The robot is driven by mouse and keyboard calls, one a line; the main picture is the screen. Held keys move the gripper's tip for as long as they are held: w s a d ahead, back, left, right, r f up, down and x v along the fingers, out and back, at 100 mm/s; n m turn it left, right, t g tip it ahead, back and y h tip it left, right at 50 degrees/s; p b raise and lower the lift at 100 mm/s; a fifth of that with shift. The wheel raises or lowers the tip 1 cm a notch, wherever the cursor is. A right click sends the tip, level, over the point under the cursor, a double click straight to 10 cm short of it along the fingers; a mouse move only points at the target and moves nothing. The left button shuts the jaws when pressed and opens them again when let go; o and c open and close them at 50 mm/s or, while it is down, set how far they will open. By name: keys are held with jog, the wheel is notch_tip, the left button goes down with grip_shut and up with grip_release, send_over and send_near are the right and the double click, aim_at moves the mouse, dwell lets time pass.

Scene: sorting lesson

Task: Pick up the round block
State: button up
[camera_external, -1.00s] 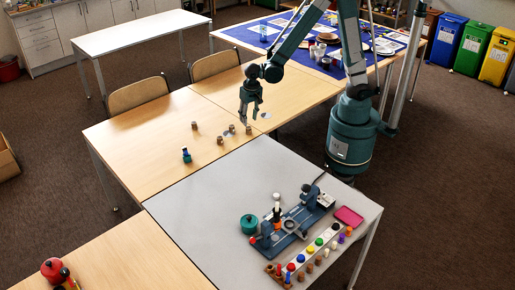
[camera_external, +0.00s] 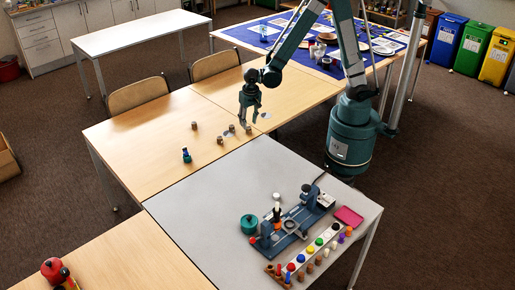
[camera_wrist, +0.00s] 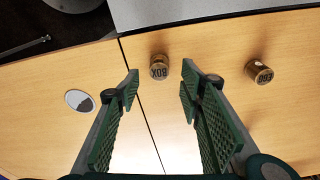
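Several small brown round blocks stand on the wooden table; one (camera_external: 220,140) is near the table's middle and another (camera_external: 194,125) is farther left. In the wrist view, one round block (camera_wrist: 159,67) with dark lettering on top shows between my fingertips. Another lettered round block (camera_wrist: 259,73) lies to the right, outside my fingers. The exact height gap is unclear.
Pale flat discs lie on the table, one (camera_wrist: 80,100) left of my fingers in the wrist view. A blue-green piece (camera_external: 186,156) stands at the front. The grey table (camera_external: 200,215) holds a device (camera_external: 290,228) and coloured pegs. Bare wood (camera_external: 130,145) lies left.

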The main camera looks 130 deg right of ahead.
aim_at(249, 127)
dwell(0.3)
jog(key=shift+s+d+f+b, duration=0.15)
jog(key=shift+f+b, duration=0.3)
jog(key=shift+f, duration=0.85)
jog(key=shift+w+d+f+b, duration=0.1)
jog(key=shift+f+b, duration=0.35)
jog(key=shift+f, duration=0.85)
jog(key=c, duration=0.8)
